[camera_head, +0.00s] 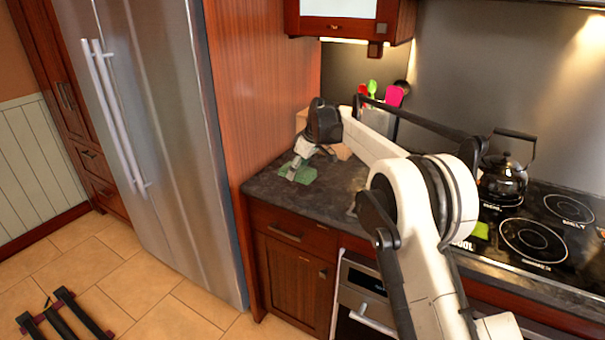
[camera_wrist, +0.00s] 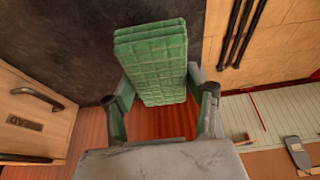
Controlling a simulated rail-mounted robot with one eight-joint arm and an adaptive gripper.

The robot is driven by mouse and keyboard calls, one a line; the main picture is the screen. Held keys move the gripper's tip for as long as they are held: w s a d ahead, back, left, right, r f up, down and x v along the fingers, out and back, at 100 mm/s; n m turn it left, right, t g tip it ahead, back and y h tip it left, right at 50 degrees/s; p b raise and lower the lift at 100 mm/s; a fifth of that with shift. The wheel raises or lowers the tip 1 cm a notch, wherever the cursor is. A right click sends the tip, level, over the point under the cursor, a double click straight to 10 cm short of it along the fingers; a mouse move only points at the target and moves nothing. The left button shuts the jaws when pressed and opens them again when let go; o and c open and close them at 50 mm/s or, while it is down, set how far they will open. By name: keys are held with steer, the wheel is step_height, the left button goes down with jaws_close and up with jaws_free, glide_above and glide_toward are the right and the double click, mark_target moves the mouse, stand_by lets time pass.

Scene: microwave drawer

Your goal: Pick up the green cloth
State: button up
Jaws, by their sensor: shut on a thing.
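The green cloth (camera_head: 308,173) shows at the left part of the dark countertop in the head view, below my gripper (camera_head: 296,170). I cannot tell from that view whether it touches the counter. In the wrist view the cloth (camera_wrist: 150,45) is a folded, quilted green stack. It sits between the two fingers of my gripper (camera_wrist: 158,88), which is shut on it. The far end of the cloth sticks out beyond the fingertips. Part of the cloth in the head view is hidden by the fingers.
A tall steel fridge (camera_head: 150,140) and a wood panel (camera_head: 262,80) stand left of the counter (camera_head: 340,185). Utensils (camera_head: 394,96) stand behind my arm. A black kettle (camera_head: 503,182) is on the stove (camera_head: 570,245) at right. A small yellow-green item (camera_head: 480,230) lies at the stove's left.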

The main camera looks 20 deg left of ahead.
steer(key=s+a+r, duration=0.1)
steer(key=s+r, duration=0.3)
steer(key=s, duration=0.3)
steer(key=shift+s+a+r+b, duration=0.3)
steer(key=shift+s, duration=0.05)
